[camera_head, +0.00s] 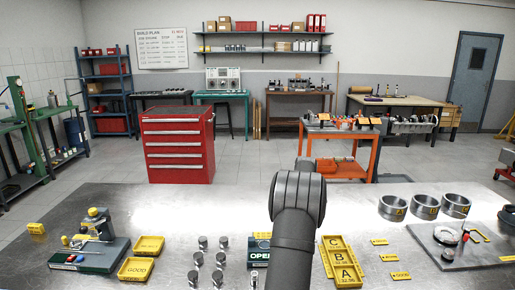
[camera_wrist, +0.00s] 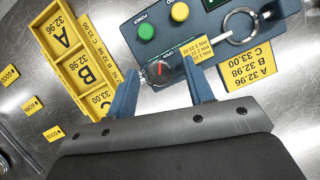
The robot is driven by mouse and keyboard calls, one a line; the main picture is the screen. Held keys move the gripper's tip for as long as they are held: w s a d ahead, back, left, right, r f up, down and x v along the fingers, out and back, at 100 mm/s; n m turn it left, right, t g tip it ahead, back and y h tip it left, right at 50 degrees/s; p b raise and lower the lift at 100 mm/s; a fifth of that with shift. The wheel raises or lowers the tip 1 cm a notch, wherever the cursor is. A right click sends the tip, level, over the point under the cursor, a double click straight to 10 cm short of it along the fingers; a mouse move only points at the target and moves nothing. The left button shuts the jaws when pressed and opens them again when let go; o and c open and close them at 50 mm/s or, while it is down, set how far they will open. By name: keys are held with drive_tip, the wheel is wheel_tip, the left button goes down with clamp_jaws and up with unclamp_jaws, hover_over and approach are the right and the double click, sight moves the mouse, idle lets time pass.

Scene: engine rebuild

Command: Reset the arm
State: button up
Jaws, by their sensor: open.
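My gripper (camera_wrist: 162,68) shows in the wrist view with its two blue fingers apart. Below it is a dark control box (camera_wrist: 212,18) with a green button (camera_wrist: 146,32), a yellow button (camera_wrist: 180,12) and a small dial with a red pointer (camera_wrist: 163,69). The dial appears between the fingertips; I cannot tell how far below them it lies. No held object shows. In the head view my arm (camera_head: 294,215) stands at the bench's middle, and my gripper is out of sight. The arm partly covers the control box (camera_head: 260,251).
Yellow A/B/C tray (camera_head: 341,262) lies right of the arm; several metal cylinders (camera_head: 196,259) stand left. A bench gauge (camera_head: 98,235) and yellow trays (camera_head: 137,269) sit farther left. Rings (camera_head: 393,208) and a grey plate (camera_head: 440,262) are at right. Bare steel bench (camera_head: 190,215) lies behind the cylinders.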

drive_tip(key=n+h, duration=0.2)
drive_tip(key=n, duration=0.2)
drive_tip(key=shift+a+n, duration=0.15)
drive_tip(key=shift+n, duration=0.15)
drive_tip(key=n, duration=0.2)
drive_tip(key=n+h, duration=0.1)
drive_tip(key=n, duration=0.1)
drive_tip(key=shift+a+n+h, duration=0.1)
drive_tip(key=shift+n+h, duration=0.2)
drive_tip(key=n+t, duration=0.1)
drive_tip(key=n, duration=0.1)
drive_tip(key=n+t+h, duration=0.1)
drive_tip(key=n, duration=0.1)
drive_tip(key=shift+s+a+n, duration=0.1)
drive_tip(key=shift+s+n, duration=0.05)
drive_tip(key=shift+n, duration=0.25)
drive_tip(key=n, duration=0.2)
drive_tip(key=n+t+h, duration=0.1)
drive_tip(key=n, duration=0.1)
drive_tip(key=shift+s+n+t, duration=0.1)
drive_tip(key=shift+n+t, duration=0.2)
drive_tip(key=shift+n, duration=0.1)
